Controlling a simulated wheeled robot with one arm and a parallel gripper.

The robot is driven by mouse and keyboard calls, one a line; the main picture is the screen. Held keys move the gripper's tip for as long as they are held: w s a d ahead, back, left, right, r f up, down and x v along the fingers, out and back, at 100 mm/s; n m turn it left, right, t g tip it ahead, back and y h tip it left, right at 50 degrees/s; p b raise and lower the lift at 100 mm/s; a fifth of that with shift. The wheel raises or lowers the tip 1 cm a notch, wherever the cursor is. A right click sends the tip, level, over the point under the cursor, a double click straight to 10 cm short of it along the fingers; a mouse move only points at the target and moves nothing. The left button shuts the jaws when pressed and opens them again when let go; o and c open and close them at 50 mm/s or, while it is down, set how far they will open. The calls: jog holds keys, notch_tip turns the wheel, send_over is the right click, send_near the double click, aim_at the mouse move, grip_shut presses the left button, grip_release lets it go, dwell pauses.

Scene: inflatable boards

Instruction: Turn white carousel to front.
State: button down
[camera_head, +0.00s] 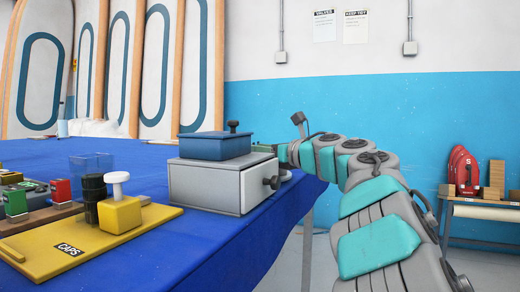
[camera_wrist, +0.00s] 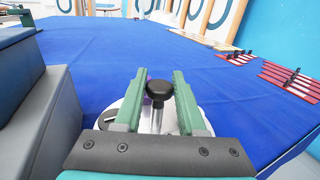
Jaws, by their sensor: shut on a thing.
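The white carousel (camera_wrist: 126,105) is a round white disc on the blue table, seen below my gripper in the wrist view. A black round knob (camera_wrist: 159,90) on a metal post rises from it. My gripper (camera_wrist: 163,80) has its green fingers on either side of this knob and is shut on it. The fingers and palm hide much of the disc. In the head view, a small white edge of the carousel (camera_head: 286,176) shows to the right of the grey drawer box, and the boxes hide most of my gripper.
The grey drawer box (camera_head: 213,187) with a blue box (camera_head: 214,146) on top stands close beside my gripper. A yellow CAPS board (camera_head: 70,250) lies at the front left. Red slotted racks (camera_wrist: 290,78) lie at the right in the wrist view. The table's middle is clear.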

jog(key=shift+f+t, duration=0.1)
jog(key=shift+t, duration=0.2)
jog(key=shift+m+h+b, duration=0.3)
jog(key=shift+m+h, duration=0.1)
jog(key=shift+h, duration=0.1)
jog(key=shift+m+t+h, duration=0.3)
jog(key=shift+t, duration=0.2)
jog(key=c, duration=0.5)
grip_release()
jog(key=shift+b+v, duration=0.55)
jog(key=shift+v, duration=3.35)
